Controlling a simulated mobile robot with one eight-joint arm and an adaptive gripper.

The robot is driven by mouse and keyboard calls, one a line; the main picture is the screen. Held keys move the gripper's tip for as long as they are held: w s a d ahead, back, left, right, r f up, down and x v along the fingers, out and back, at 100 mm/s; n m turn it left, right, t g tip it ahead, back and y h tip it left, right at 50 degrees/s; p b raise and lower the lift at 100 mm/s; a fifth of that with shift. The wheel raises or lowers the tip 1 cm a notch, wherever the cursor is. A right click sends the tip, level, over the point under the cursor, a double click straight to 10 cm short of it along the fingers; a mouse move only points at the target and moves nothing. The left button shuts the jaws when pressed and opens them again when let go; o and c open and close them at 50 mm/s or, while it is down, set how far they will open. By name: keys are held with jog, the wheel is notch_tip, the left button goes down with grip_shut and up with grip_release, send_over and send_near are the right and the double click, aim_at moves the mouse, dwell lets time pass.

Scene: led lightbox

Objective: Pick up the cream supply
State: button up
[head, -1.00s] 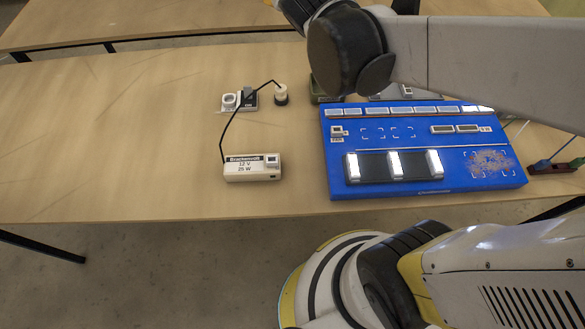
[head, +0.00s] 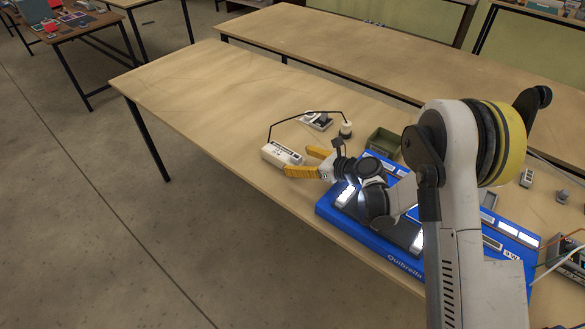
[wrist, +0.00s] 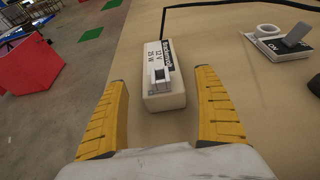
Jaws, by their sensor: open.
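The cream supply (head: 283,153) is a small box on the wooden table, left of the blue lightbox in the head view. In the wrist view the supply (wrist: 163,100) shows its 12 V 25 W label and a small grey socket on top. A black cord runs from its far end. My gripper (head: 298,160) has yellow fingers, spread open and empty, close to the supply's right end. In the wrist view the near end of the supply lies between the fingertips, with a gap on both sides. I cannot tell how high the fingertips are.
The blue lightbox (head: 341,221) lies partly under my arm. The table left of the supply is clear, ending at an edge.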

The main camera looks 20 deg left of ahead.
aim_at(284, 157)
jog(key=b+x, duration=0.3)
jog(key=x, duration=0.4)
jog(key=shift+w+a+f, duration=0.2)
jog(key=shift+f, duration=0.1)
jog(key=shift+r, duration=0.15)
jog(key=c, duration=1.5)
